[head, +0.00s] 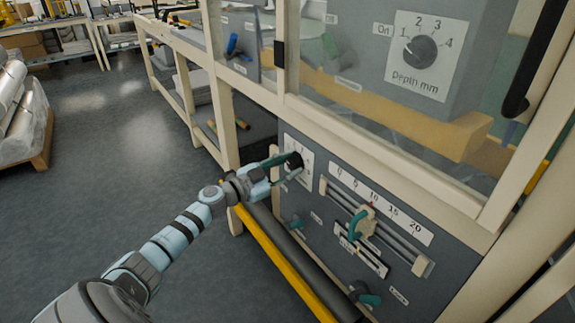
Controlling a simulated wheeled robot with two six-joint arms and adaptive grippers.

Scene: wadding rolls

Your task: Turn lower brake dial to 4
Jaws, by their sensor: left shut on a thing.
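The lower brake dial (295,159) is a black knob on a white plate (305,172) at the upper left of the grey lower panel. My left gripper (291,165) reaches it from the left, its teal fingers shut around the knob. The fingers and the steep angle hide most of the plate's marks, so I cannot read the dial's setting. My right gripper is not in view.
A linear scale (380,205) with a slider and teal handle (356,226) lies right of the dial. Teal-handled knobs (370,298) sit lower. Behind the clear guard is a "Depth mm" dial (420,50). A yellow bar (285,265) runs below my arm. Open floor lies left.

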